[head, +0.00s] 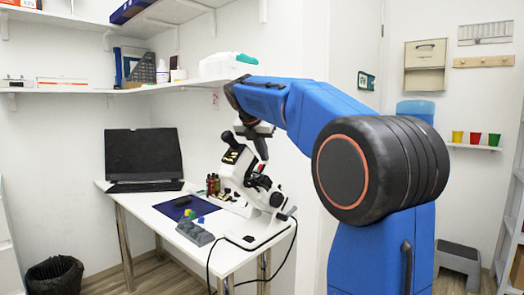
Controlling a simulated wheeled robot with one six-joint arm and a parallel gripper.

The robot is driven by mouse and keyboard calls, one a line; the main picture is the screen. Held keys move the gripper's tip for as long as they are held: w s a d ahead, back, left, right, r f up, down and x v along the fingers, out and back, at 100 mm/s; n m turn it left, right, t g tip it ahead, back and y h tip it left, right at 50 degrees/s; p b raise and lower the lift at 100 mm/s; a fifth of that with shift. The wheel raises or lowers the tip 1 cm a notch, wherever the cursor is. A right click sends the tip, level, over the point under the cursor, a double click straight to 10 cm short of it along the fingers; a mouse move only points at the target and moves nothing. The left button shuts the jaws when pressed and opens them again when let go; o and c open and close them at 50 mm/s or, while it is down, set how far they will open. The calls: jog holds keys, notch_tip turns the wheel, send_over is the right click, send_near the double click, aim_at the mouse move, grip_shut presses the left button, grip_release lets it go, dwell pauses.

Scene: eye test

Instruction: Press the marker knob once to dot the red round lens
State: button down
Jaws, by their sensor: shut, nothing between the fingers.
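A white eye-test device with black parts (243,172) stands on the white desk (150,203). My blue arm reaches over from the right and bends down above this device. My gripper (262,153) is small and dark at the arm's end, shut and empty, close to the top of the device. I cannot tell whether it touches the device. The marker knob and the red round lens are too small or hidden to make out.
A blue mat (176,207) with small green and yellow pieces, a grey tray (195,233) and dark bottles (212,184) are on the desk. A black laptop (143,155) stands behind. A cable hangs at the desk's right side. Shelves (120,90) run above.

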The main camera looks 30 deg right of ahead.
jog(key=shift+x, duration=1.15)
jog(key=shift+s+d+f, duration=0.1)
jog(key=shift+s+f, duration=0.05)
jog(key=v, duration=1.5)
jog(key=shift+r, duration=0.2)
